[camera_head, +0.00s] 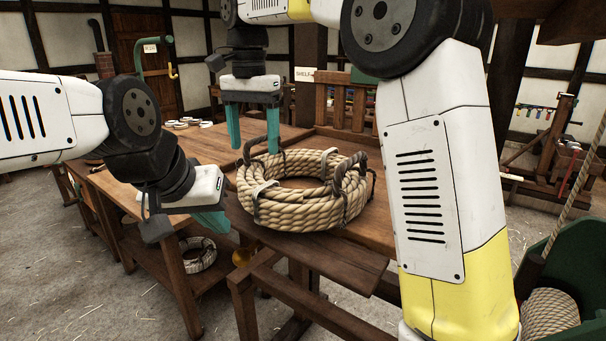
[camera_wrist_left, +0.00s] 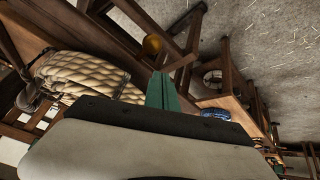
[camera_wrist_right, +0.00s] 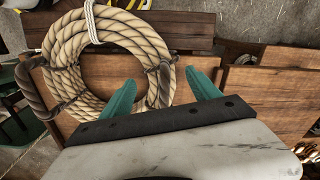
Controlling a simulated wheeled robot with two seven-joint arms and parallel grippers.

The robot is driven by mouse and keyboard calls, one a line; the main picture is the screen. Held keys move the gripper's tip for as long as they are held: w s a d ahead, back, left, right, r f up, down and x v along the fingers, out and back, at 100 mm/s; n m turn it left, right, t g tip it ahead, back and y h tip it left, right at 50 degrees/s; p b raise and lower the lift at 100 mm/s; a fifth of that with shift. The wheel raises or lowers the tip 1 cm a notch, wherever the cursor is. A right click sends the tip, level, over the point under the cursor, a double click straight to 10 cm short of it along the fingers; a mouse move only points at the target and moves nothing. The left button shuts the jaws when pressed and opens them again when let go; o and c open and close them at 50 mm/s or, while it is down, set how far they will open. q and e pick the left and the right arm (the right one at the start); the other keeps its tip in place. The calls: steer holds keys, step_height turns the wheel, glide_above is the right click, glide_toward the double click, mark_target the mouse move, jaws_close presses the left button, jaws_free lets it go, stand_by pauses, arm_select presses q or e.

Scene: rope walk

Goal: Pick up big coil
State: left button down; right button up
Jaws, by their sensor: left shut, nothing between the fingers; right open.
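The big coil (camera_head: 295,213) of thick tan rope lies on the wooden table in the head view, with dark handles and pale ties around it. It also shows in the right wrist view (camera_wrist_right: 72,75) and the left wrist view (camera_wrist_left: 88,75). My right gripper (camera_head: 252,135) is open above the coil's far left side, its teal fingers pointing down near a dark handle (camera_head: 273,130). In the right wrist view its fingers (camera_wrist_right: 160,95) are apart near the coil's edge. My left gripper (camera_head: 212,222) is shut and empty, left of the coil and apart from it.
The wooden table (camera_head: 215,150) extends behind and left of the coil. A smaller coil (camera_head: 198,254) lies on the shelf below. A green machine (camera_head: 565,255) with wound rope stands at the right. A slatted wooden rack (camera_head: 345,103) rises behind the coil.

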mark_target(257, 161)
steer(key=shift+w, duration=0.3)
steer(key=shift+f, duration=0.3)
step_height(257, 161, down, 7)
steer(key=shift+s+d+f, duration=0.1)
steer(key=shift+d, duration=0.05)
steer(key=shift+c, duration=0.4)
jaws_close()
